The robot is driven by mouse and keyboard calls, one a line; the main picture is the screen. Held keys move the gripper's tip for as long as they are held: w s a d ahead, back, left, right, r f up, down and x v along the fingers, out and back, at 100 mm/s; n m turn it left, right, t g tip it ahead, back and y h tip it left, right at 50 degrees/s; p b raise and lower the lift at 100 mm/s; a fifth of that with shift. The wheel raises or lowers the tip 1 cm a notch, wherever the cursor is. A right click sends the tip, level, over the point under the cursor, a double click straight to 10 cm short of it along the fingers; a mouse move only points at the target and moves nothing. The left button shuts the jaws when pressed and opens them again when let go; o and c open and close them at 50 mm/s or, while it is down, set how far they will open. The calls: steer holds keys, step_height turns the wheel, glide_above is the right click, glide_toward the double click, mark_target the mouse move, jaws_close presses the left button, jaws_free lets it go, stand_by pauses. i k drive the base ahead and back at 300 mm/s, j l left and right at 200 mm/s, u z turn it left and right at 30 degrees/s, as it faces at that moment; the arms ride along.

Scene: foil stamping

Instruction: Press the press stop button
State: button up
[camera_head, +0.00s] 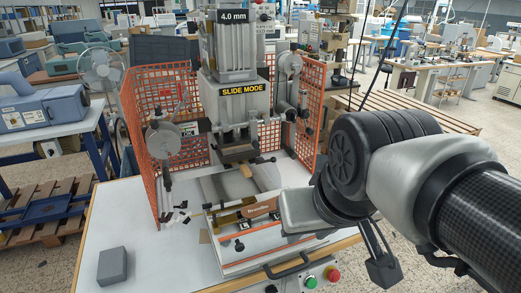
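On the front control panel, at the table's front edge, a red button (333,274) sits to the right of a green button (310,282). The red one looks like the stop button, but I cannot read a label. My gripper (383,270) hangs to the right of the red button, apart from it in the picture. Its dark fingers point down and overlap from this angle, so their opening is hidden. I see nothing held in it.
Orange mesh guards (160,95) flank the press. A black handle (287,267) juts from the slide bed just left of the buttons. A grey block (112,265) lies at the table's left front. The table's left front is otherwise clear.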

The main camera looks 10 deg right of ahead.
mark_target(335, 276)
steer(key=z, duration=0.75)
steer(key=l+u, duration=0.2)
steer(key=i, duration=0.05)
